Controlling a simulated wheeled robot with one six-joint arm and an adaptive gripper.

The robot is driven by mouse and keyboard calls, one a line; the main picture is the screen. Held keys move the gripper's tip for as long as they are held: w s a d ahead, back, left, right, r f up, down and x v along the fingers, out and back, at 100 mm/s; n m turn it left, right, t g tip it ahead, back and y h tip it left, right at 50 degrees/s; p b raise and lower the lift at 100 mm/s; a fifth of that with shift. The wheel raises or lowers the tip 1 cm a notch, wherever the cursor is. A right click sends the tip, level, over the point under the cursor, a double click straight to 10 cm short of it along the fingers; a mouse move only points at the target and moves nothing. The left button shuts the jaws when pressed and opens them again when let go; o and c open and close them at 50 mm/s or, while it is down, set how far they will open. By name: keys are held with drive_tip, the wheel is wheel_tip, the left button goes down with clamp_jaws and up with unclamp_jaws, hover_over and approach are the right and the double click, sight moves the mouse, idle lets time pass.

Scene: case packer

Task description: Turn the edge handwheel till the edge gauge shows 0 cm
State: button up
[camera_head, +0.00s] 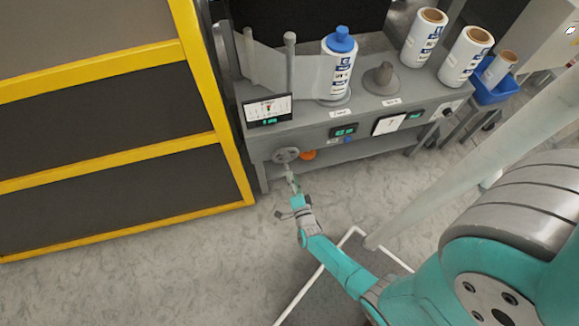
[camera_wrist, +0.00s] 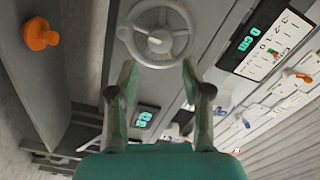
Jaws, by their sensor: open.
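The grey edge handwheel (camera_head: 286,155) is on the front of the machine's left end. In the wrist view the handwheel (camera_wrist: 158,40) shows its round rim, spokes and hub. My gripper (camera_head: 290,178) is right in front of the wheel. In the wrist view my gripper (camera_wrist: 159,72) is open, with one finger on each side of the rim's near part; I cannot tell whether they touch it. The edge gauge (camera_head: 267,110) is a dark panel above the wheel. In the wrist view the gauge (camera_wrist: 265,45) has a scale, and its green digits appear to read 0 cm.
An orange knob (camera_head: 308,155) sits just right of the wheel. Small green displays (camera_head: 343,131) line the machine front. A yellow-framed rack (camera_head: 215,125) stands close on the left. White labelled rolls (camera_head: 424,38) stand on the machine top.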

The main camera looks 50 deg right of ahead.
drive_tip(key=shift+v, duration=2.2)
drive_tip(key=s+a+r+n+t+y, duration=0.1)
drive_tip(key=s+a+r+n+y, duration=0.5)
drive_tip(key=s+a+r+n, duration=0.6)
drive_tip(key=s+a+r+n+y, duration=0.1)
drive_tip(key=s+r+n, duration=0.1)
drive_tip(key=r, duration=0.6)
drive_tip(key=s+a+r+n+y, duration=0.1)
drive_tip(key=s+r+n, duration=0.2)
drive_tip(key=s+r, duration=0.2)
drive_tip(key=s+a+r+n+g+y, duration=0.1)
drive_tip(key=s+r+n+y, duration=0.1)
drive_tip(key=r, duration=1)
drive_tip(key=shift+s+n, duration=0.7)
drive_tip(key=shift+s, duration=0.05)
drive_tip(key=shift+r, duration=0.1)
